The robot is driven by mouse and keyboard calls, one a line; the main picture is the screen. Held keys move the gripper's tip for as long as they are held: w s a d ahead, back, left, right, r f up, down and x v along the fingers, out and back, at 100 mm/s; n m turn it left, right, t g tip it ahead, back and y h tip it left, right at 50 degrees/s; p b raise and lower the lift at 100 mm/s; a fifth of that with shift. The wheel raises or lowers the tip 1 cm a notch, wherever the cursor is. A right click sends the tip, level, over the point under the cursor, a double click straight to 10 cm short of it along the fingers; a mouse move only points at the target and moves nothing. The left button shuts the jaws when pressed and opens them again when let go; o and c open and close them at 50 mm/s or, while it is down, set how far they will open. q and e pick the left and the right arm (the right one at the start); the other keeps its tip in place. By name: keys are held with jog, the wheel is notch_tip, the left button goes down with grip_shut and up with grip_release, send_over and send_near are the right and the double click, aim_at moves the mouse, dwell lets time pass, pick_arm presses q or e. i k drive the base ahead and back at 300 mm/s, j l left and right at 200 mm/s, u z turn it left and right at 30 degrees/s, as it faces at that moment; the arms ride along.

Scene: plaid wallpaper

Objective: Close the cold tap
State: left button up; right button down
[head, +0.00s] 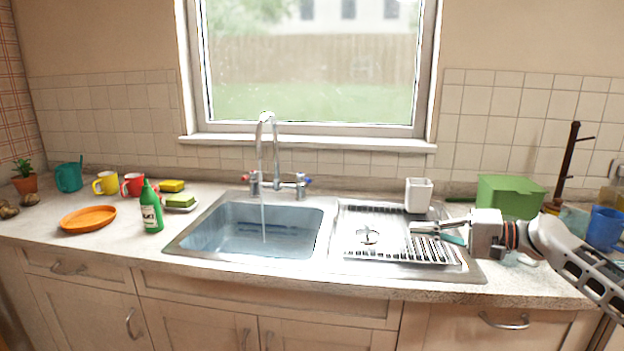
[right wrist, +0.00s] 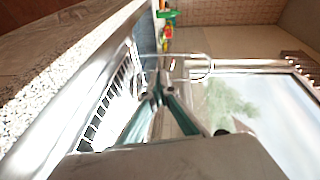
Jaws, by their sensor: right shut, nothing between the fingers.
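The chrome tap (head: 266,150) stands behind the sink (head: 215,240), and a thin stream of water runs from its spout into the sink. Its cold handle (head: 302,184), with a blue mark, is on the right; the hot handle (head: 251,182), with a red mark, is on the left. My right gripper (head: 413,228) is shut and empty over the draining board, well to the right of the cold handle and apart from it. In the right wrist view its teal fingers (right wrist: 156,92) meet at the tips, and the tap (right wrist: 200,66) shows beyond them. My left gripper is out of view.
The metal draining rack (head: 380,240) lies right of the sink. A white cup (head: 418,195) and a green box (head: 510,197) stand behind my right gripper. A green bottle (head: 151,208), sponges (head: 172,186) and an orange plate (head: 88,219) are left of the sink.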

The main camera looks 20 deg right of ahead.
aim_at(302, 177)
jog(key=i, duration=1.2)
